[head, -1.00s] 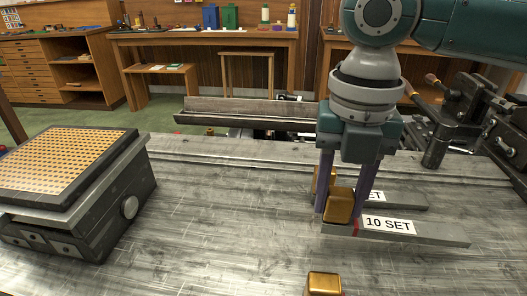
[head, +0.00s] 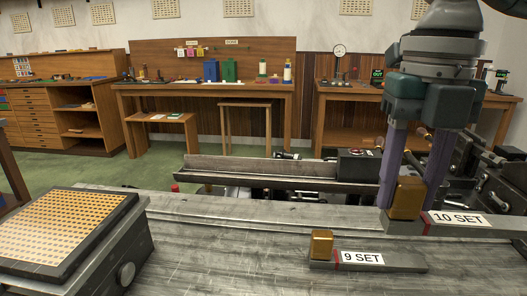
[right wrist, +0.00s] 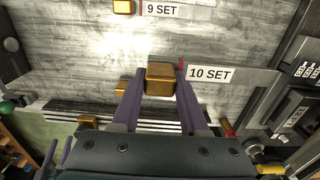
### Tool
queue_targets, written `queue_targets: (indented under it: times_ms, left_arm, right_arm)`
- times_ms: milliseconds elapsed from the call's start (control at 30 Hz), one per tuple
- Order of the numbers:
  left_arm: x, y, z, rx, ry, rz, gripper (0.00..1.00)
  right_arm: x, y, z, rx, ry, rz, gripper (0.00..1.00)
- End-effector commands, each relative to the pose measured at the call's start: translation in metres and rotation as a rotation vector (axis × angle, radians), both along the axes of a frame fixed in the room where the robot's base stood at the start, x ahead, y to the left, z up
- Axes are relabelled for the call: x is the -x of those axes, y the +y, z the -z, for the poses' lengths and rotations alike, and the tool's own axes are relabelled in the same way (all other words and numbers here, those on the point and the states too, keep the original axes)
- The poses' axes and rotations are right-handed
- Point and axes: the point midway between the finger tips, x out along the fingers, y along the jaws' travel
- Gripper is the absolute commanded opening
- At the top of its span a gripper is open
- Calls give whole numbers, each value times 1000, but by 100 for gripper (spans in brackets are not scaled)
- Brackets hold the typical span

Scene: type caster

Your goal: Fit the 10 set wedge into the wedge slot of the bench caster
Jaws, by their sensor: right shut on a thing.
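My right gripper (head: 408,205) is shut on the brass block at the left end of the 10 SET wedge (head: 478,229). The wedge is a flat grey bar with a white label and a red mark, lying level and pointing right near the bench's back right. The right wrist view shows the same block between the fingers, with the 10 SET label (right wrist: 209,74) beside it. Any gap under the wedge is hard to judge. The dark machine (head: 490,165) at the right edge appears to be the bench caster; I cannot make out its wedge slot. My left gripper is not in view.
The 9 SET wedge (head: 360,258) with its brass block lies on the bench in front of the held one. A dark box with a yellow gridded top (head: 70,230) stands at left. A grey trough (head: 260,172) lies behind the bench. The middle of the bench top is clear.

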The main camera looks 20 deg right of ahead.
Motion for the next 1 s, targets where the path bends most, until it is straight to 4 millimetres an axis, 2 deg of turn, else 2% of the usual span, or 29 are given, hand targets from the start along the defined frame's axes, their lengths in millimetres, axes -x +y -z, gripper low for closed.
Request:
queue_targets:
  times_ms: [33, 100, 233, 400, 533, 600, 700, 1000]
  left_arm:
    - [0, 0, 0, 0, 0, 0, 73]
    - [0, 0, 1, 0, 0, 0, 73]
    - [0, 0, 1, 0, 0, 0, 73]
    - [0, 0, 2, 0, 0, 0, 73]
    - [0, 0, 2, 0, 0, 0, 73]
    - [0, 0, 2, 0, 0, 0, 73]
    - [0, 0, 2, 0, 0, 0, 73]
    - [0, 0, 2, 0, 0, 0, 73]
  right_arm:
    - [11, -23, 12, 11, 8, 10, 0]
    - [23, -51, 26, 11, 9, 9, 0]
    - [51, -110, 44, 13, 9, 23, 0]
    - [86, -188, 47, 13, 3, 37, 0]
    - [107, -233, 39, 10, -2, 32, 0]
    - [114, -249, 34, 7, -3, 25, 0]
    - [121, -262, 29, 4, -3, 15, 0]
    - [125, -269, 26, 2, -3, 5, 0]
